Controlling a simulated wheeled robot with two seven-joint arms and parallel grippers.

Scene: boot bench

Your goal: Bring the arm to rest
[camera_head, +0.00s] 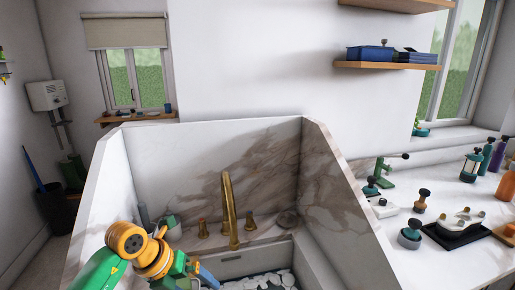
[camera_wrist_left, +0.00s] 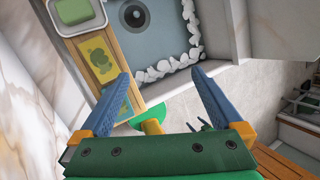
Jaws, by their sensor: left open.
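My left arm (camera_head: 155,258), green and orange, comes in from the lower left of the head view, over the left side of the marble basin surround. My left gripper (camera_wrist_left: 156,88) shows in the wrist view with its two blue fingers spread wide and nothing between them. In the head view only a small blue part of it shows at the bottom edge. The gripper is over or near the basin's edge; its exact height I cannot tell. My right arm and gripper are in neither view.
The basin has a brass tap (camera_head: 229,210) and a border of white pebbles (camera_wrist_left: 181,62). Several tools stand on the right counter (camera_head: 420,262).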

